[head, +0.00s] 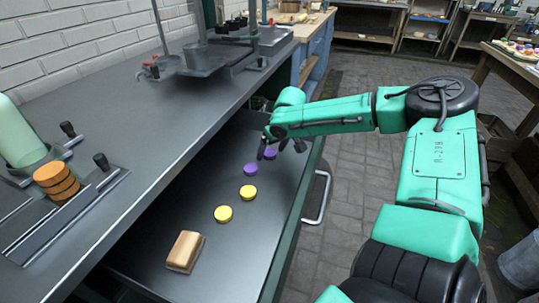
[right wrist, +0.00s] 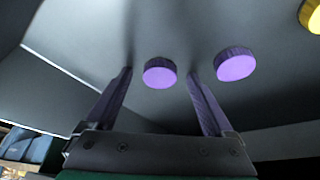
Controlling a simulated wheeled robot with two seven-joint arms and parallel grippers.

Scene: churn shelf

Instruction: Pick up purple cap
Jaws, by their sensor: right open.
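Two purple caps lie on the dark lower shelf. In the head view, one purple cap (head: 270,153) is partly hidden at my right gripper's fingers, and the other purple cap (head: 250,169) lies nearer and to the left. My right gripper (head: 282,149) is open and empty. In the right wrist view, one purple cap (right wrist: 160,72) shows between the two fingertips (right wrist: 159,75), with clear space on both sides. The other purple cap (right wrist: 236,65) is outside the fingers, to the right. My left gripper is not in view.
Two yellow caps (head: 248,192) (head: 223,214) and a tan block (head: 185,251) lie nearer on the shelf. The upper grey counter (head: 120,115) overhangs on the left, holding stacked orange discs (head: 57,181). A metal handle (head: 320,200) is on the shelf's right side.

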